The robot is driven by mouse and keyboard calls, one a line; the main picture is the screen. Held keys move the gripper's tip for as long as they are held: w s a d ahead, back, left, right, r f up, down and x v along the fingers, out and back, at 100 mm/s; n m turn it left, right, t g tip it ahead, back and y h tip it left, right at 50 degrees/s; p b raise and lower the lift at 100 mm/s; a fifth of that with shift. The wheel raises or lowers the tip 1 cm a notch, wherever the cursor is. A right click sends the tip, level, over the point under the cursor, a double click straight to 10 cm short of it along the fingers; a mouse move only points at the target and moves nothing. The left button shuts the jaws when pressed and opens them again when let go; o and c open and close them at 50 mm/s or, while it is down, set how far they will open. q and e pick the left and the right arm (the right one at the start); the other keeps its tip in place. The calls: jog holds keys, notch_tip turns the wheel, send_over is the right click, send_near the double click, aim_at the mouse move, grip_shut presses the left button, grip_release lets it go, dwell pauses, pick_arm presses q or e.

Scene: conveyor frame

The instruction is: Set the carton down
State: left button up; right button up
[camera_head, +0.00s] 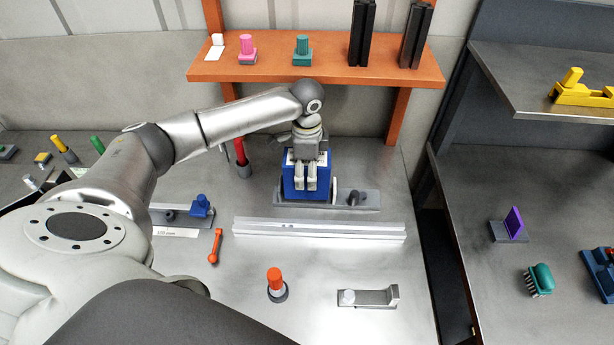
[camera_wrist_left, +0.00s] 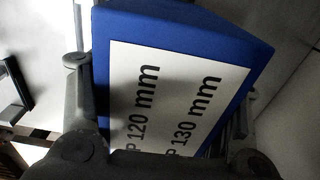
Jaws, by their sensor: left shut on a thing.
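The carton (camera_head: 323,180) is a blue box in the middle of the head view, at the back of the metal table. My left gripper (camera_head: 306,184) is shut on it, fingers pointing down across its near side. In the left wrist view the carton (camera_wrist_left: 185,22) fills the middle between the fingers. Its white label (camera_wrist_left: 185,100) reads "P 120 mm" and "P 130 mm". The carton is over or on a grey fixture (camera_head: 368,205); whether it touches cannot be told. My right gripper is not in view.
An orange shelf (camera_head: 330,68) with several parts overhangs the back. A silver rail (camera_head: 320,230) lies just in front of the fixture. A red-topped post (camera_head: 240,158) stands to the left.

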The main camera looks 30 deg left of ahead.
pick_arm(q)
jog(key=shift+w+f, duration=0.15)
jog(key=shift+f, duration=0.1)
jog(key=shift+a+f, duration=0.1)
jog(key=shift+f, duration=1.45)
jog(key=o, duration=1.1)
jog(key=shift+o, duration=0.2)
jog(key=shift+r, duration=0.1)
notch_tip(320, 180, up, 12)
jog(key=shift+f+b, duration=0.1)
jog(key=shift+b, duration=0.4)
